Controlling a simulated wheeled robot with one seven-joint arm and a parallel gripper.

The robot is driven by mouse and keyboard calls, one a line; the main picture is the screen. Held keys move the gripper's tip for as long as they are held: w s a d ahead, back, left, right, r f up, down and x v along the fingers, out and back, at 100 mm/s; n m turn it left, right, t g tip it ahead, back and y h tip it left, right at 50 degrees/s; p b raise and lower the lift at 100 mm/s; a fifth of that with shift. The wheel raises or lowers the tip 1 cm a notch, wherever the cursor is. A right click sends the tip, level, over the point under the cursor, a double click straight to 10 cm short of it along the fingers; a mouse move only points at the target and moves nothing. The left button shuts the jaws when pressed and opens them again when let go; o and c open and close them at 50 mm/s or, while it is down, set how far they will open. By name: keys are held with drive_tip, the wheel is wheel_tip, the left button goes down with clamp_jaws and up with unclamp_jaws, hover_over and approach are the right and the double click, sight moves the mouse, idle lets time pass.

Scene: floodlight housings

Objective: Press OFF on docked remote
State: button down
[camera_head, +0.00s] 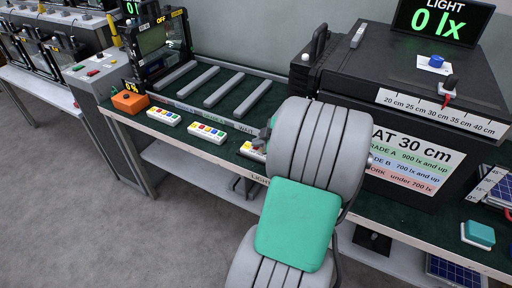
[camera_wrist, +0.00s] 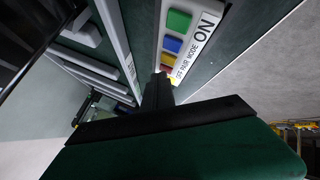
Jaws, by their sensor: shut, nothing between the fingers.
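A white remote (camera_head: 250,152) lies on the green bench beside my arm, partly hidden by it. In the wrist view a white remote (camera_wrist: 171,50) shows green, blue, red and yellow buttons, with "ON" printed beside the green one. In the head view my gripper (camera_head: 266,135) is mostly hidden behind my arm. Two more white remotes, a left one (camera_head: 164,116) and a middle one (camera_head: 207,132), lie along the bench front.
Grey rails (camera_head: 222,88) lie behind the remotes. An orange box (camera_head: 130,101) stands at their left, near a dark frame with an "OFF" display (camera_head: 165,20). A large black test box (camera_head: 400,75) stands at right, under a display reading 0 lx (camera_head: 440,20).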

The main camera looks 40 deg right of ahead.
sight(258, 150)
drive_tip(key=shift+r, duration=0.75)
drive_tip(key=shift+r+p, duration=1.4)
drive_tip(key=shift+r, duration=1.15)
